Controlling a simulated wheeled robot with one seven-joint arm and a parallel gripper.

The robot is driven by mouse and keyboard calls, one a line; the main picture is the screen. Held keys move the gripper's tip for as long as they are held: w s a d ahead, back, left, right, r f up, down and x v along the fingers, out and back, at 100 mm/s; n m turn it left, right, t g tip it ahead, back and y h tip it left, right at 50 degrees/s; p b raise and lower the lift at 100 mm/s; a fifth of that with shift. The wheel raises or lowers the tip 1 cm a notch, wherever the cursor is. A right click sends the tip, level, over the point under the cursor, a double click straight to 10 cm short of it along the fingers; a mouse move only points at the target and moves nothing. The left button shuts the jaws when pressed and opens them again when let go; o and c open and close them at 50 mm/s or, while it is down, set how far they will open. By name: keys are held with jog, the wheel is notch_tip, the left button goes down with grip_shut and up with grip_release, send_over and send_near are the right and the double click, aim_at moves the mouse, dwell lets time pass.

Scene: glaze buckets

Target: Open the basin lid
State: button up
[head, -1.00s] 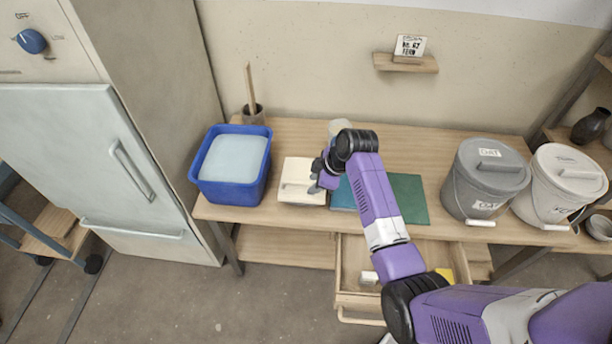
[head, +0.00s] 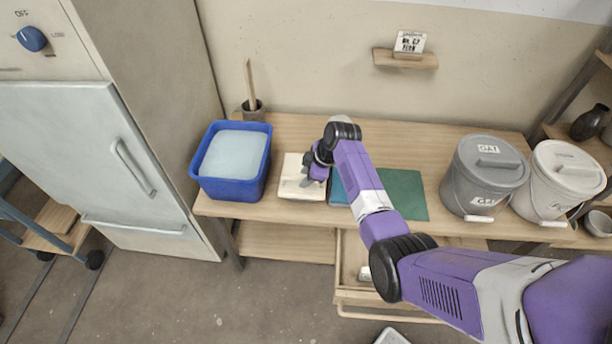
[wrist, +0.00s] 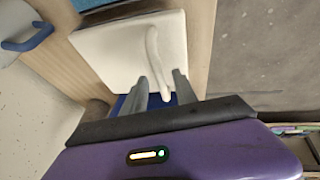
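A blue basin (head: 198,184) stands at the left end of the table; its pale top could be a lid or liquid, I cannot tell which. A cream square lid-like slab (head: 291,186) lies to its right. In the wrist view the slab (wrist: 110,50) shows a raised bar handle (wrist: 153,48). My gripper (head: 313,177) is over the slab's right side. In the wrist view my gripper (wrist: 162,88) has its two fingers apart, with the handle's near end between them; I see no clear grip.
A green mat (head: 405,195) lies right of the slab. A grey bucket (head: 475,185) and a white bucket (head: 548,195) stand at the right. A pot with a paddle (head: 253,111) is behind the basin. An open drawer (head: 352,297) juts out below my arm.

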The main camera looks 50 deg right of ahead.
grip_shut()
dwell(1.4)
